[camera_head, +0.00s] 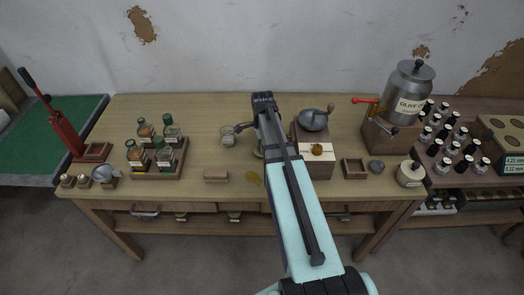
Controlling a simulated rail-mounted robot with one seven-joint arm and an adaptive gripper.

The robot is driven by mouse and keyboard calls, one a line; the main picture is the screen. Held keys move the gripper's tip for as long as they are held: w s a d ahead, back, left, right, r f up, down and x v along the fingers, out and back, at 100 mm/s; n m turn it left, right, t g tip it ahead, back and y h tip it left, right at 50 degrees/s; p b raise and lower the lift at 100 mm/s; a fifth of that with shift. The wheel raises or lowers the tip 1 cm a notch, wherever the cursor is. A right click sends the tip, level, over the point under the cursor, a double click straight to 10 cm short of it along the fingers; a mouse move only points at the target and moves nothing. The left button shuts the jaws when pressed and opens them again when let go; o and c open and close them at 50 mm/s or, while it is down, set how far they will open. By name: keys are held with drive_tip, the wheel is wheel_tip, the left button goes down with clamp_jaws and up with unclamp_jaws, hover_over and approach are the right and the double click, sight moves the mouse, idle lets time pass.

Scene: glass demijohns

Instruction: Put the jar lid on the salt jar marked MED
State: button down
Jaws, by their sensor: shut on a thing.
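A small clear glass jar (228,136) stands on the wooden table, left of my arm's far end. My gripper (243,128) is mostly hidden by my own arm. Only a dark part of it shows, close to the right side of the glass jar. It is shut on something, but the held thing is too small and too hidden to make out. I cannot pick out the jar lid for certain. No MED mark can be read on any jar, so I cannot tell which is the salt jar.
A wooden rack (172,160) with several labelled jars stands left. A grinder (313,122) stands just right of my arm. A metal olive oil can (408,92) and a cream pot (409,176) stand further right.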

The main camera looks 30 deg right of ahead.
drive_tip(key=shift+r+p, duration=0.65)
drive_tip(key=shift+r, duration=0.45)
drive_tip(key=shift+r+p, duration=1.5)
drive_tip(key=shift+r, duration=0.85)
